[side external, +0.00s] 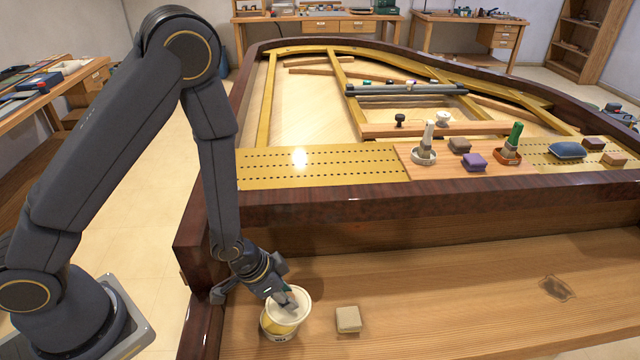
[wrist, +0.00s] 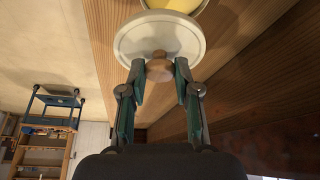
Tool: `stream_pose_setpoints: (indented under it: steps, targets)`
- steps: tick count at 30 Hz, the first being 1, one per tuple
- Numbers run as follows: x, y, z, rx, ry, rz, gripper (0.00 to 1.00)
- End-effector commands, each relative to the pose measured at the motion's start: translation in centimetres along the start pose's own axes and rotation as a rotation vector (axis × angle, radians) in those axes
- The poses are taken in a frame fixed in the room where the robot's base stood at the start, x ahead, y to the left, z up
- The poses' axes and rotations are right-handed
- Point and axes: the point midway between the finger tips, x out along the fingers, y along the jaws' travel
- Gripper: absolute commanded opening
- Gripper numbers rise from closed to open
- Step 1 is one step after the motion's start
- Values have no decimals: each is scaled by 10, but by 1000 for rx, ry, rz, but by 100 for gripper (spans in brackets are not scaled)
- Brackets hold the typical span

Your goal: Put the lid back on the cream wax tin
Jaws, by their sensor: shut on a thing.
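My gripper (wrist: 160,70) is shut on the round wooden knob (wrist: 159,67) of the cream lid (wrist: 140,36). The cream wax tin (side external: 274,328), with a yellow band, stands at the left end of the wooden ledge. In the side view my gripper (side external: 287,298) is at the tin's mouth, and the lid (side external: 302,297) shows as a pale disc there. In the wrist view yellow wax (wrist: 178,4) shows beyond the lid's far edge, so the lid is off-centre from the tin. I cannot tell whether lid and tin touch.
A small beige block (side external: 348,319) sits on the ledge (side external: 450,300) just right of the tin. The dark piano rail (side external: 400,205) rises behind. Brushes in dishes, a purple block (side external: 473,162) and other items stand above it. The ledge to the right is mostly clear.

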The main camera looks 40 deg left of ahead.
Motion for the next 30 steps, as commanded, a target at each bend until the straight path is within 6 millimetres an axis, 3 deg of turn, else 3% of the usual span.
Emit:
stream_pose_setpoints:
  steps: [2,6,22,30]
  targets:
    - [-4,-9,16,-28,-3,-12,8]
    - [-4,-20,20,-65,1,-28,8]
    - [41,-22,38,-68,-1,-30,8]
    - [53,-22,43,-67,1,-30,8]
